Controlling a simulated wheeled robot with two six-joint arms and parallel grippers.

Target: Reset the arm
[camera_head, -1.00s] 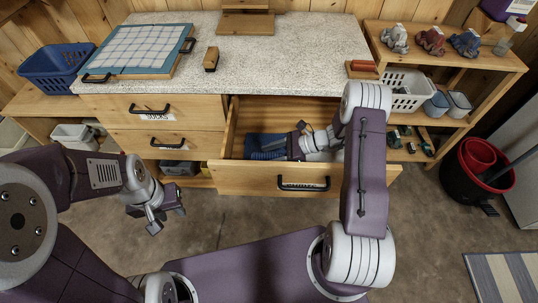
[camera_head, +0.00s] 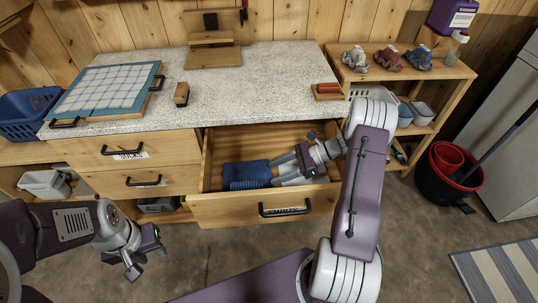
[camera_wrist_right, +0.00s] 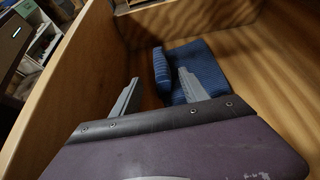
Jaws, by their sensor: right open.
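My right gripper (camera_head: 277,167) is inside the open drawer (camera_head: 235,207) labelled "SHIRTS". Its fingers are apart and empty; they also show in the right wrist view (camera_wrist_right: 158,90). A folded blue cloth (camera_head: 245,175) lies on the drawer floor, just left of the gripper in the head view. In the right wrist view the cloth (camera_wrist_right: 205,62) lies just beyond the fingertips; I cannot tell whether they touch it. My left gripper (camera_head: 147,258) hangs open and empty over the floor, in front of the closed drawers.
The speckled countertop (camera_head: 240,90) holds a blue-framed grid board (camera_head: 110,90), a wooden brush (camera_head: 181,94) and a wooden stand (camera_head: 213,55). The drawer walls surround my right gripper closely.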

